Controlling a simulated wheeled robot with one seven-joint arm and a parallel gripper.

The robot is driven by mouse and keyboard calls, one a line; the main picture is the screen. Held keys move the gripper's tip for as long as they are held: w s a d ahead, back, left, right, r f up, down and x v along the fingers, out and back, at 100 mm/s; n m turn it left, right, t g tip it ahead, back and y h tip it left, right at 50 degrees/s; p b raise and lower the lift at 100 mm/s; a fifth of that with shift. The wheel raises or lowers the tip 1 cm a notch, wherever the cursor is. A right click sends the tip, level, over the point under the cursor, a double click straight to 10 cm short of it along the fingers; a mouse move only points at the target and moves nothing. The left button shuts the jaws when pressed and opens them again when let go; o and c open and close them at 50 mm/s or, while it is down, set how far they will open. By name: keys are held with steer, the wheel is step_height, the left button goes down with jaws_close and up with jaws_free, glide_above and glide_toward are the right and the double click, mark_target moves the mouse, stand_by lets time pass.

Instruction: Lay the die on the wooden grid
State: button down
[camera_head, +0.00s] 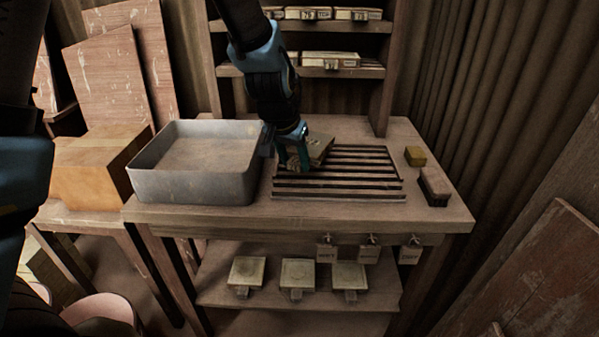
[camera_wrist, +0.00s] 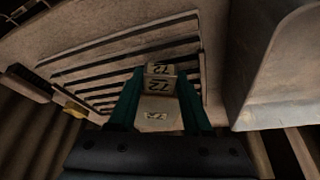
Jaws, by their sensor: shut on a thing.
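The die (camera_wrist: 157,112) is a pale, stepped block with dark markings, held between the green fingers of my gripper (camera_wrist: 160,100) in the wrist view. In the head view the die (camera_head: 319,147) shows as a grey-brown block beside my gripper (camera_head: 294,160), partly hidden by the fingers. The wooden grid (camera_head: 345,178) is a set of dark-gapped slats on the bench; it also shows in the wrist view (camera_wrist: 105,72). The die is over the back left part of the grid. I cannot tell whether it touches the slats.
A grey metal basin (camera_head: 195,187) stands close to the left of the grid. A brush (camera_head: 434,187) and a small yellowish block (camera_head: 415,156) lie at its right. Shelves (camera_head: 345,72) with several pale blocks rise behind. Tagged hooks (camera_head: 369,250) hang at the bench front.

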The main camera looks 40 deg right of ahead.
mark_target(294, 170)
steer(key=shift+f, duration=2)
steer(key=shift+c, duration=1.7)
jaws_free()
